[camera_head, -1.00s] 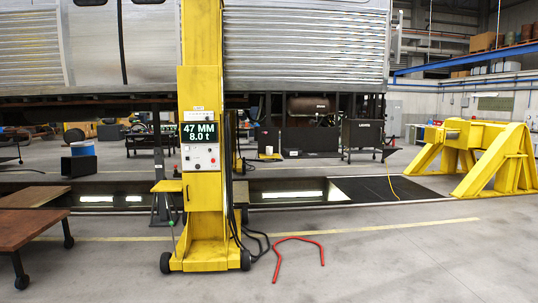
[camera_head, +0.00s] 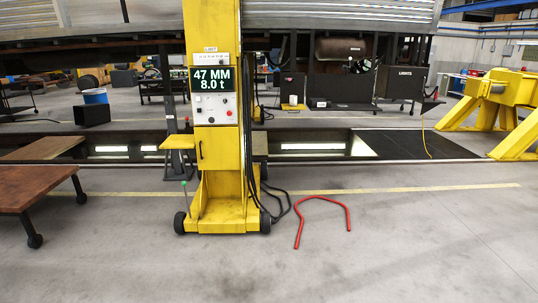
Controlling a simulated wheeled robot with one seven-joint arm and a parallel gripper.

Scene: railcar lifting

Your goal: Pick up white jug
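I cannot make out a white jug for certain. A small pale object (camera_head: 293,99) stands by a low yellow item on the floor behind the lifting column, too small to identify. My gripper is not in view.
A yellow lifting column (camera_head: 213,120) reading "47 MM 8.0 t" stands ahead, with cables at its base. A bent red bar (camera_head: 322,199) lies to its right. A wheeled brown table (camera_head: 35,190) is at left, a yellow stand (camera_head: 500,100) at right. The front floor is clear.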

